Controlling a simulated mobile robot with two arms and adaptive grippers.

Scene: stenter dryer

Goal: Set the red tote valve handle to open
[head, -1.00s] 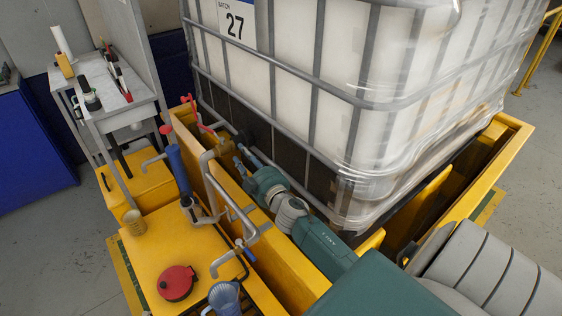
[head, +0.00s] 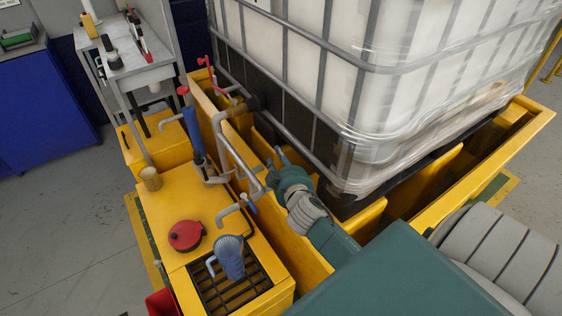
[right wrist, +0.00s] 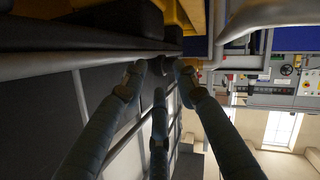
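A red valve handle (head: 212,69) stands by the pipework at the lower left corner of the tote (head: 300,50) in the head view. Its exact setting is too small to tell. My right gripper (head: 276,158) is in front of the tote's lower edge, to the right of and nearer than the handle, and apart from it. In the right wrist view its fingers (right wrist: 160,78) are spread with nothing between them; dark tote bars and a grey pipe lie beyond. The red handle is not clear in that view. My left gripper is not in view.
Grey pipes (head: 232,146) rise just left of my right gripper. A yellow containment tray (head: 385,222) surrounds the tote. A grey cart (head: 125,85) is behind.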

